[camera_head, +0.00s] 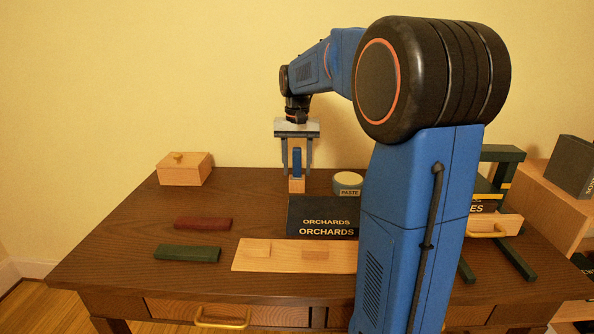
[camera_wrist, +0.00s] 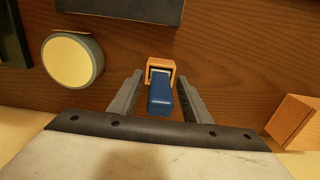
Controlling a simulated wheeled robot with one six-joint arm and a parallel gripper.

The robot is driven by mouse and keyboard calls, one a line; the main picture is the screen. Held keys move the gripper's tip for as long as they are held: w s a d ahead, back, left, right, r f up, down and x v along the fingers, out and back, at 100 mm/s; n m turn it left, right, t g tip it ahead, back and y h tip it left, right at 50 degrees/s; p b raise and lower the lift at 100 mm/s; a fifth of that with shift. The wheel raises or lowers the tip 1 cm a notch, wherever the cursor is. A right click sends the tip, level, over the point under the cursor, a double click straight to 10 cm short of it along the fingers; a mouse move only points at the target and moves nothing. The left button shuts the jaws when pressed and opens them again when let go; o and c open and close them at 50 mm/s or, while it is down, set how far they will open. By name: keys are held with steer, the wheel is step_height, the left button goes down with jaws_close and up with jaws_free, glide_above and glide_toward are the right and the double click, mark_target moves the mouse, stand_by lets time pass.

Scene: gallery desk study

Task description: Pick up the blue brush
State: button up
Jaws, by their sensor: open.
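The blue brush (camera_head: 297,163) stands upright in a small wooden holder (camera_head: 297,185) near the back of the desk. In the wrist view the brush (camera_wrist: 160,97) shows as a blue block end, with the orange-brown holder (camera_wrist: 161,64) around its far part. My gripper (camera_head: 297,170) points down over the brush. In the wrist view its two fingers (camera_wrist: 160,93) are open, one on each side of the brush, with a gap visible on both sides. The lower part of the brush inside the holder is hidden.
A round paste tin (camera_head: 348,184) stands right of the holder. Dark books marked ORCHARDS (camera_head: 323,214) lie in front. A wooden box (camera_head: 185,169) is at back left. Red (camera_head: 203,223) and green (camera_head: 187,253) bars and a wooden board (camera_head: 285,257) lie nearer the front.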

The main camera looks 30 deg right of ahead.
mark_target(297, 148)
jaws_close()
step_height(297, 148, up, 10)
steer(key=shift+r, duration=0.1)
stand_by(0.5)
